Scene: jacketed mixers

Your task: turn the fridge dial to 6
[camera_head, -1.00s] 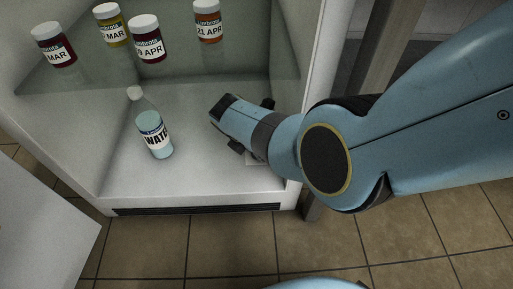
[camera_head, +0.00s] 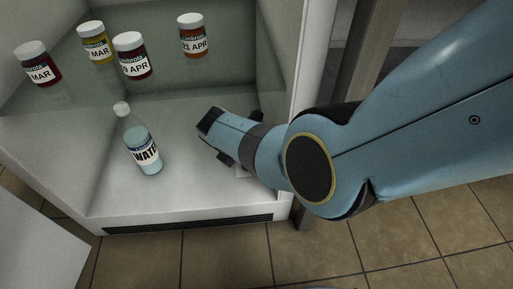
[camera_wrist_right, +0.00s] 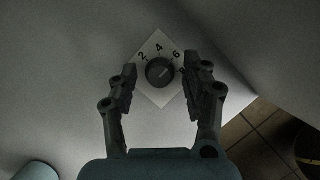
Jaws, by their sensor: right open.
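The fridge dial (camera_wrist_right: 160,72) is a dark round knob on a pale square plate (camera_wrist_right: 156,95), which looks turned cornerwise in the right wrist view. The numbers 2, 4 and 6 show around it, and a further mark is partly covered by the right finger. I cannot tell for sure which number the knob points to. My right gripper (camera_wrist_right: 161,78) is open, one finger on each side of the dial; contact is unclear. In the head view my right gripper (camera_head: 222,147) is inside the fridge, low near its right wall, and hides the dial. My left gripper is out of view.
A water bottle (camera_head: 143,150) stands on the fridge floor left of my gripper. Several labelled jars, one marked 21 APR (camera_head: 193,37), stand on the glass shelf above. The open fridge door (camera_head: 35,225) is at lower left. The fridge's right wall edge (camera_head: 312,60) is close to my arm.

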